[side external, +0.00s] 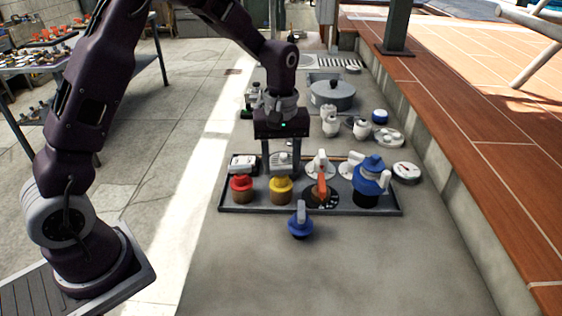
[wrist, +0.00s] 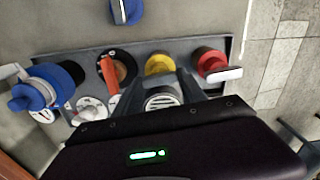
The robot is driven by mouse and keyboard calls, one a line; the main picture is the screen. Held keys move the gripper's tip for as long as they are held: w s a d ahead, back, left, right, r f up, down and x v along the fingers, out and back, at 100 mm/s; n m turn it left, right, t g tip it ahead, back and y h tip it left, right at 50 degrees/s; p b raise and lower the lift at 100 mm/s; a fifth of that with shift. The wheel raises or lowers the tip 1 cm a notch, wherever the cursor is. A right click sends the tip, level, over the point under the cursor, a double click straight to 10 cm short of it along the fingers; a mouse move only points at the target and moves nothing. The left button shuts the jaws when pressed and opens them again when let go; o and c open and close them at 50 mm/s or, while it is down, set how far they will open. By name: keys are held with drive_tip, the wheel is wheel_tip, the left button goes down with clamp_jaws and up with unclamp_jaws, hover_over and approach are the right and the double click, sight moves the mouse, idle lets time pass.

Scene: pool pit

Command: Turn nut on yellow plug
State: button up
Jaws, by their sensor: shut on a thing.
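The yellow plug (side external: 280,186), with a yellow ring over a darker brownish base, stands upright in the front row of a dark tray. My gripper (side external: 281,174) points down over it, one finger on each side, shut on its yellow upper part. In the wrist view the yellow plug (wrist: 159,64) shows between the fingertips of my gripper (wrist: 160,74). A light grey vented fitting (wrist: 163,99) sits just behind the plug, between the fingers in that view. The exact finger contact is partly hidden.
On the tray (side external: 330,210), a red plug (side external: 241,187) stands left of the yellow one. An orange-handled switch (side external: 321,184) and a large blue plug (side external: 370,182) stand right. A blue knob (side external: 300,224) lies in front. A grey pot (side external: 331,94) stands behind.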

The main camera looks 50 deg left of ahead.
drive_tip(key=m, duration=0.4)
drive_tip(key=shift+m, duration=0.3)
drive_tip(key=m, duration=0.4)
drive_tip(key=shift+m, duration=0.3)
drive_tip(key=m, duration=0.4)
drive_tip(key=shift+m, duration=0.3)
drive_tip(key=m, duration=1.3)
drive_tip(key=shift+m, duration=0.3)
drive_tip(key=m, duration=0.9)
